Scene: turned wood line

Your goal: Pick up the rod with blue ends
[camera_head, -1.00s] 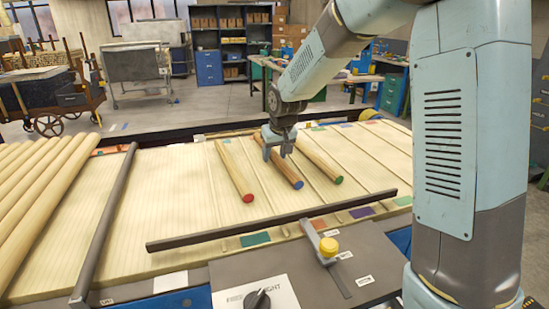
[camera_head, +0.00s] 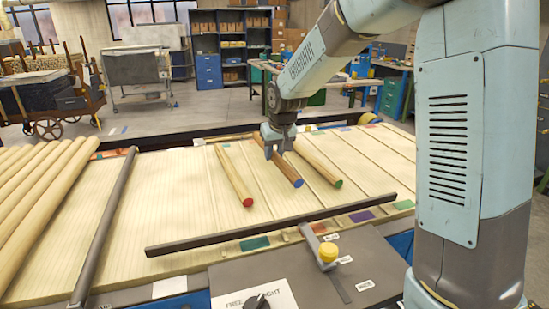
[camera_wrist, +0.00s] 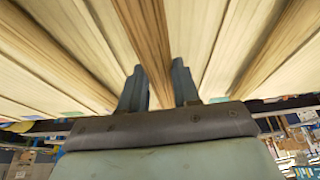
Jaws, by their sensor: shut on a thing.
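The rod with the blue end (camera_head: 287,171) lies between two other rods over the pale slatted bed, its blue end facing me. My gripper (camera_head: 279,152) points down over it with a finger on each side, shut on it along its length. In the wrist view the rod (camera_wrist: 149,45) runs between the two fingers of my gripper (camera_wrist: 159,88). Any gap between the rod and the bed is too small to tell.
A red-ended rod (camera_head: 233,175) lies to the left and a green-ended rod (camera_head: 318,164) close on the right. A dark bar (camera_head: 270,225) crosses in front, with a yellow-knobbed stop (camera_head: 328,252). Several plain rods (camera_head: 40,205) lie at far left beyond a dark rail (camera_head: 105,225).

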